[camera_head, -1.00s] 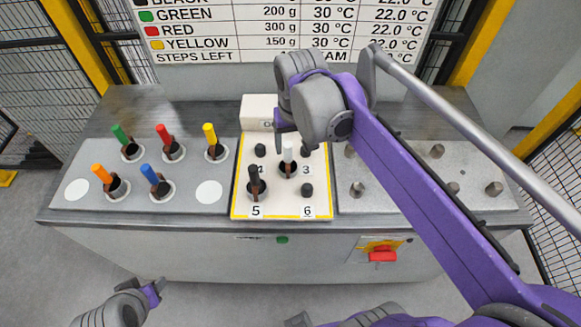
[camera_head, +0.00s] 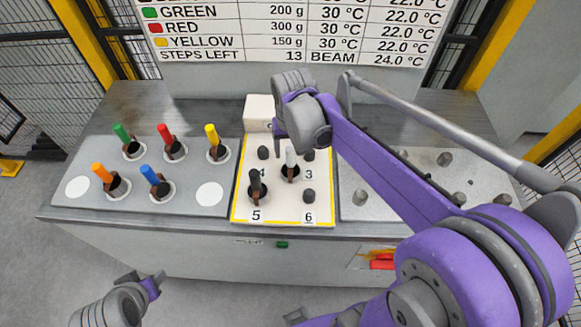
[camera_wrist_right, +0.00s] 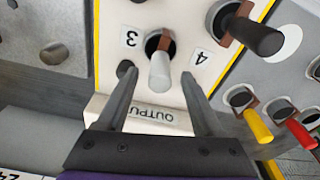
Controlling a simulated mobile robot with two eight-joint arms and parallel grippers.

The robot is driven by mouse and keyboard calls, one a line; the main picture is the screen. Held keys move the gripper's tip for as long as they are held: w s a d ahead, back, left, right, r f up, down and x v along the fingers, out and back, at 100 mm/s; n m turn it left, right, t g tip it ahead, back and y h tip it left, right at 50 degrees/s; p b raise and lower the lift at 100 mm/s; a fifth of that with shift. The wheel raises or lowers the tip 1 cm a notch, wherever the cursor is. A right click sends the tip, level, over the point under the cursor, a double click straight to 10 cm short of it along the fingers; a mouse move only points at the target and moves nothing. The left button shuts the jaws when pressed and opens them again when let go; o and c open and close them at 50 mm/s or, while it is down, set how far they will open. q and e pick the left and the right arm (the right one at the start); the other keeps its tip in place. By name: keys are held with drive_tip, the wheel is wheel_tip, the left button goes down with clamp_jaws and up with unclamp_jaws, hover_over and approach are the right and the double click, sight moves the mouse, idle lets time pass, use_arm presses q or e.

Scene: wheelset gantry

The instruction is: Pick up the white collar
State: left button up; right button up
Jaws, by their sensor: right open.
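The white collar (camera_head: 291,158) stands in a dark round socket of the cream output panel (camera_head: 240,200), between the labels 3 and 4. In the right wrist view the white collar (camera_wrist_right: 160,72) shows as a white cylinder beside a brown piece. My right gripper (camera_head: 279,130) is over the back of the panel. In the wrist view its two fingers are apart, one on each side of the white collar in the picture, with nothing held. Whether they touch it cannot be told. My left gripper (camera_head: 150,284) is low at the left, away from the bench; its opening is unclear.
A black collar (camera_head: 256,184) stands in front and left of the white one. Green, red, yellow, orange and blue collars stand on the grey left plate (camera_head: 90,208). Short grey pegs stand on the right plate, partly behind my right arm. A red switch (camera_head: 382,264) is on the bench front.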

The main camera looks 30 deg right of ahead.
drive_tip(key=shift+f, duration=0.15)
clamp_jaws()
idle(1.4)
